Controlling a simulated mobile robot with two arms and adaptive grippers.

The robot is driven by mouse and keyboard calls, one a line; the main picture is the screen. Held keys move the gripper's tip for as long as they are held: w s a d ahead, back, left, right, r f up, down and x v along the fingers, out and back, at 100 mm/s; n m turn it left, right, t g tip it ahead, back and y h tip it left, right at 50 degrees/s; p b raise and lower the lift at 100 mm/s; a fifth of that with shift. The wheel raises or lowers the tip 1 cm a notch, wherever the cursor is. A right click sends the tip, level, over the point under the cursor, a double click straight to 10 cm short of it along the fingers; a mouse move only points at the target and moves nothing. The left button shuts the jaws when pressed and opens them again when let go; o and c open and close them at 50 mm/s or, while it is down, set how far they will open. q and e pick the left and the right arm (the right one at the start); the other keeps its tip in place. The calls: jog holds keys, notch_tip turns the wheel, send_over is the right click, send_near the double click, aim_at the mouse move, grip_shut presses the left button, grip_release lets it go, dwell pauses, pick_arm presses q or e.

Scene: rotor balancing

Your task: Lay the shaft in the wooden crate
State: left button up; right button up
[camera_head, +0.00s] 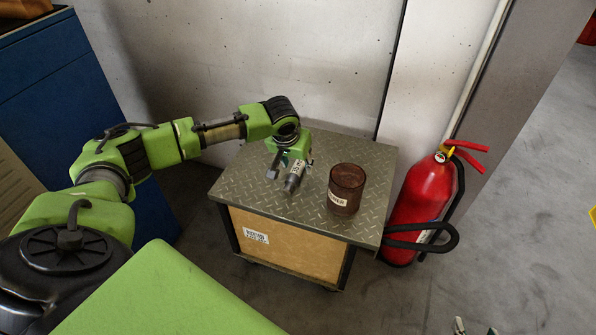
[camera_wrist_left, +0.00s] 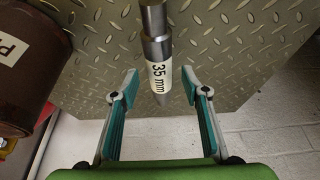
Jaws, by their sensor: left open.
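The metal shaft (camera_head: 295,177) has a white "35 mm" label and is on the patterned metal top of a small cart. In the left wrist view the shaft (camera_wrist_left: 155,50) points down between the fingertips, with a gap on each side. My left gripper (camera_head: 285,172) is open around its near end and holds nothing. In the left wrist view its teal-padded fingers (camera_wrist_left: 158,92) are spread. An orange-brown object (camera_head: 25,8) at the top left is cut off; I cannot tell if it is the wooden crate. What may be my right fingertips (camera_head: 472,328) barely show at the bottom.
A brown labelled cup (camera_head: 346,188) stands right of the shaft on the cart (camera_head: 255,195). It also shows in the left wrist view (camera_wrist_left: 28,65). A red fire extinguisher (camera_head: 414,210) stands beside the cart. A blue cabinet (camera_head: 60,85) is at the left. A wall is behind.

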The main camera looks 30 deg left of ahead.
pick_arm(q)
jog(key=shift+x, duration=0.9)
grip_shut()
jog(key=shift+w+r, duration=0.1)
jog(key=shift+r, duration=0.05)
pick_arm(e)
jog(key=w+r+t, duration=0.1)
jog(key=w+a+r+t, duration=0.1)
jog(key=w+r, duration=0.1)
jog(key=shift+a, duration=0.1)
jog(key=shift+s, duration=0.1)
